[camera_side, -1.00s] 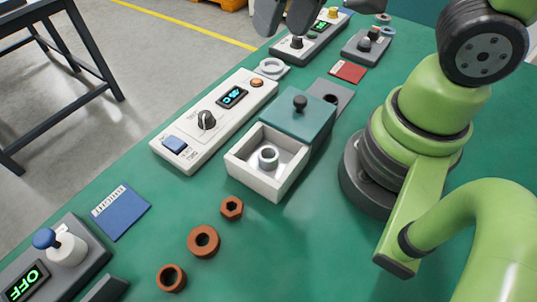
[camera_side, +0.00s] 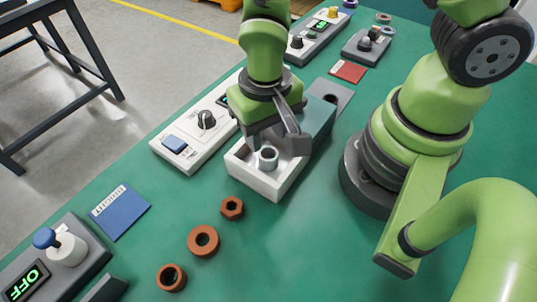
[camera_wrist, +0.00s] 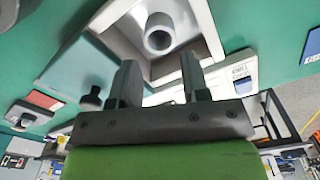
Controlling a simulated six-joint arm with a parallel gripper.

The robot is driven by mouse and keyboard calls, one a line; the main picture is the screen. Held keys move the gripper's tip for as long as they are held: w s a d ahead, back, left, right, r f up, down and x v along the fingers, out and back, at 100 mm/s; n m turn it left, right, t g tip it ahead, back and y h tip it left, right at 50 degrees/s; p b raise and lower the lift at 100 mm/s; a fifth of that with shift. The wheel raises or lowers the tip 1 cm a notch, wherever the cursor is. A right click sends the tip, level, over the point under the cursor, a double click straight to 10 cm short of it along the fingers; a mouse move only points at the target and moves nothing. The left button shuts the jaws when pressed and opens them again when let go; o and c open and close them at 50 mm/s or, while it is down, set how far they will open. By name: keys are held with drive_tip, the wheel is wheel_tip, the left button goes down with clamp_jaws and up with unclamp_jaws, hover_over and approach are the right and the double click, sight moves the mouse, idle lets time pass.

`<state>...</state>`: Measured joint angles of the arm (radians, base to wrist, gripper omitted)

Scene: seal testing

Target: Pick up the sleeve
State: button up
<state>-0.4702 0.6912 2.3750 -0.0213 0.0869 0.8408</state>
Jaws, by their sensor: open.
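The grey sleeve (camera_side: 268,158), a short hollow cylinder, stands upright in the open white compartment of a box (camera_side: 257,183) with a teal lid. In the wrist view the sleeve (camera_wrist: 159,36) sits just beyond my fingertips, roughly centred between them. My gripper (camera_side: 274,143) is open and empty above the box, over its lid side. The two fingers (camera_wrist: 158,66) are apart in the wrist view. The exact height above the sleeve is hard to tell.
White walls surround the sleeve closely. A white control panel (camera_side: 180,147) stands left of the box. Several copper-brown rings and nuts, such as one ring (camera_side: 203,240), lie in front. A blue card (camera_side: 121,211) lies at the left.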

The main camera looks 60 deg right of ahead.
sight(267, 153)
drive_tip(key=shift+s+a+f, duration=0.1)
drive_tip(key=shift+f, duration=1.2)
drive_tip(key=shift+s+a+f, duration=0.1)
drive_tip(key=shift+f, duration=1.15)
drive_tip(key=c, duration=0.7)
drive_tip(key=shift+o, duration=0.2)
drive_tip(key=shift+r, duration=0.1)
